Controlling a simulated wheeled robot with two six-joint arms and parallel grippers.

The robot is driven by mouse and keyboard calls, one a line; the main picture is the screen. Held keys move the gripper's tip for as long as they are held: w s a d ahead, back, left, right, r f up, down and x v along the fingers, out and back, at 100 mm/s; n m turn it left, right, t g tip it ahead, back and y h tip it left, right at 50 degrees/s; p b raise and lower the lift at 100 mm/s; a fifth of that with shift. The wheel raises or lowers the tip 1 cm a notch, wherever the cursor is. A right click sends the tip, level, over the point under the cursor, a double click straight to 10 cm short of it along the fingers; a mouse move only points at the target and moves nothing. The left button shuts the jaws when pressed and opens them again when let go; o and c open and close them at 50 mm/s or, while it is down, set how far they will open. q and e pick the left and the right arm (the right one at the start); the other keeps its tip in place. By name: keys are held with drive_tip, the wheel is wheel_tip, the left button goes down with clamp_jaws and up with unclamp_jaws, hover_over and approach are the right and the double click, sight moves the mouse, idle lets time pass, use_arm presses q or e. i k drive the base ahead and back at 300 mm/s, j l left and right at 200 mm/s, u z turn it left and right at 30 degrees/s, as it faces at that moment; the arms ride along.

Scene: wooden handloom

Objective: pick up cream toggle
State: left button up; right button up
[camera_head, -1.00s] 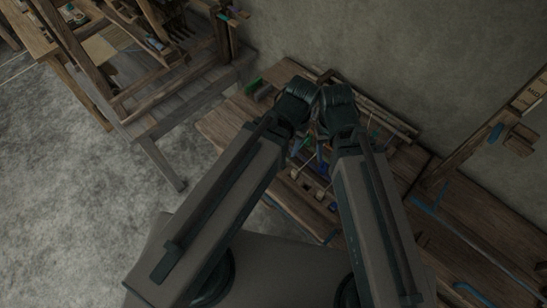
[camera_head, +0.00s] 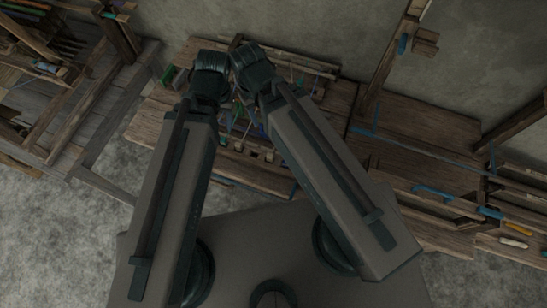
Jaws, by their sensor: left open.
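A small, pale cream piece (camera_head: 513,242) lies at the far right on the wooden structure, just below an orange piece. It looks like the cream toggle, but it is too small to be sure. My left gripper (camera_head: 227,108) is over the tool-covered bench, far to the left of that piece. It is open and mostly hidden by its own dark wrist. My right arm ends beside it over the same bench, and its fingers are hidden beneath the wrist.
The wooden bench (camera_head: 160,125) holds several small tools and a rack. A green block (camera_head: 168,76) stands at its left end. A wooden frame with blue parts (camera_head: 436,192) extends to the right. A loom stands at the left, and the grey wall is behind.

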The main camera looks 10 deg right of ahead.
sight(269, 156)
drive_tip(key=k+j+z, duration=0.15)
drive_tip(key=j, duration=0.25)
drive_tip(key=k+j+z, duration=0.2)
drive_tip(key=j, duration=0.15)
drive_tip(key=k+j+z, duration=0.15)
drive_tip(key=k+j, duration=0.1)
drive_tip(key=j, duration=0.1)
